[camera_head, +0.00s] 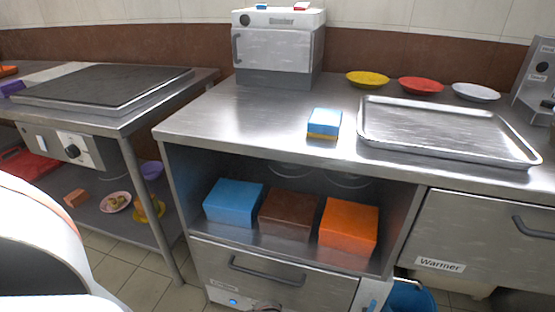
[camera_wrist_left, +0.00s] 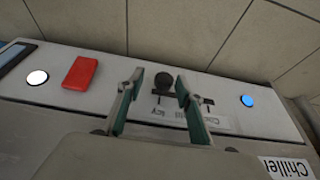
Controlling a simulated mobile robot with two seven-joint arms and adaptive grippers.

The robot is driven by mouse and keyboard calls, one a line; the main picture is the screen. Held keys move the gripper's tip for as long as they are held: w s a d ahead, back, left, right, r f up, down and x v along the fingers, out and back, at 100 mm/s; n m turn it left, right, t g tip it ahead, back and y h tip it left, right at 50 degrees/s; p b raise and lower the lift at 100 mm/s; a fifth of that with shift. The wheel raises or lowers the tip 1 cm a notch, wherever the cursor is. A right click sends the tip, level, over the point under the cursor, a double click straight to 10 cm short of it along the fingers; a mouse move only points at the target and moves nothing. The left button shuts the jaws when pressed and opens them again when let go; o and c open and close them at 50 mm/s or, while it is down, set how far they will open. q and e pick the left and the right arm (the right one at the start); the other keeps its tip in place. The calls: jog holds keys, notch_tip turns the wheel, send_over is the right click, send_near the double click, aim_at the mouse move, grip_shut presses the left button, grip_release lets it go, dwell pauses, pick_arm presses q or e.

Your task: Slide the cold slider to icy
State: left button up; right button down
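The cold slider has a round black knob (camera_wrist_left: 164,82) on a light grey panel in the left wrist view. A dark slot and small printed scale marks lie beside it, with a pale label strip (camera_wrist_left: 178,117) below. Part of the label is hidden by a finger. My left gripper (camera_wrist_left: 159,77) is open, its two green-grey fingers on either side of the knob. A gap shows between the knob and each finger, so I see no grip on it. The right gripper is not in view.
In the head view, a drawer (camera_head: 275,271) is below a shelf with blue, brown and orange boxes.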

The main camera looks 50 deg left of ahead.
pick_arm(q)
jog(key=v, duration=0.7)
jog(key=shift+r, duration=0.2)
jog(key=shift+d, duration=0.15)
dwell(0.5)
